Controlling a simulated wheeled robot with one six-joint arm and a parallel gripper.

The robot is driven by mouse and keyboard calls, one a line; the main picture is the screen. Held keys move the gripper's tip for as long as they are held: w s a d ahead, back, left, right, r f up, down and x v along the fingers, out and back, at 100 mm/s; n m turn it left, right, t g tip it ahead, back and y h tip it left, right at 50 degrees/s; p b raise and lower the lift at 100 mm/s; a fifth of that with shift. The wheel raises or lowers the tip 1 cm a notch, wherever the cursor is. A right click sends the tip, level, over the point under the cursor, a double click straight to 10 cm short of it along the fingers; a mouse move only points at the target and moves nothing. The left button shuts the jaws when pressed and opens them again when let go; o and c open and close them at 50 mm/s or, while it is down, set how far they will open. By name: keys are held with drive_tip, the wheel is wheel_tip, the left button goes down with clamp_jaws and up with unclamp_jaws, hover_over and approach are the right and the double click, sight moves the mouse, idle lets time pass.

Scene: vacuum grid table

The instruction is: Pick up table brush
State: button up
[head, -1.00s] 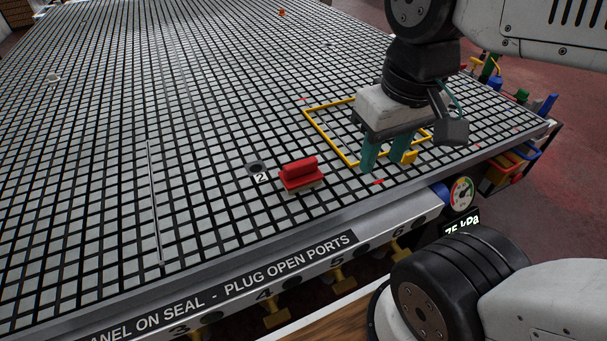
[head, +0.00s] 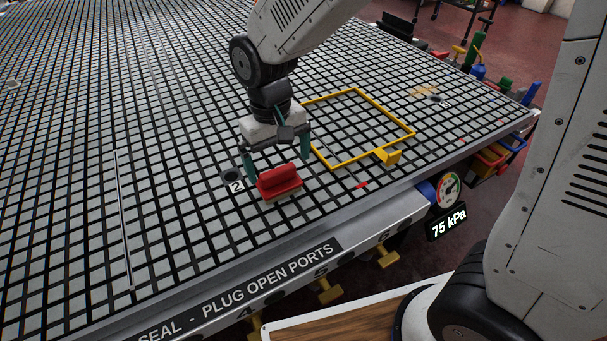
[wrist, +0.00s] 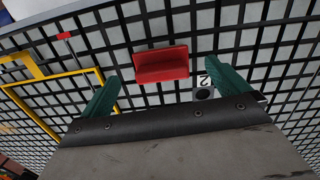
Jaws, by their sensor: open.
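The table brush (head: 280,182) has a red handle on a red block with a pale bristle strip below. It rests on the grid table (head: 180,260) near the front edge. In the wrist view the brush (wrist: 161,65) lies ahead of my gripper, between the lines of its two fingers. My gripper (head: 278,167) has green fingers spread apart and empty. In the head view it is just above and behind the brush, with one finger toward each end. In the wrist view my gripper (wrist: 165,90) is clearly open, and no contact with the brush shows.
A yellow square frame (head: 397,117) lies right of the brush. A dark port marked 2 (head: 231,177) is close on its left. A thin metal strip (head: 122,220) lies farther left. A gauge (head: 448,189) and a 75 kPa display (head: 449,222) sit at the front edge.

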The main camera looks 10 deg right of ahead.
sight(277, 170)
drive_tip(key=shift+w+d+r+m, duration=0.1)
drive_tip(key=shift+w+r+m, duration=0.05)
drive_tip(key=shift+w, duration=0.35)
drive_tip(key=shift+w+r+m, duration=0.1)
drive_tip(key=shift+w+m, duration=0.05)
drive_tip(key=shift+w, duration=0.3)
drive_tip(key=shift+f+t, duration=0.2)
drive_tip(key=shift+t, duration=0.1)
drive_tip(key=f, duration=0.7)
drive_tip(key=shift+a+f, duration=0.2)
drive_tip(key=shift+a, duration=0.05)
drive_tip(key=c, duration=0.9)
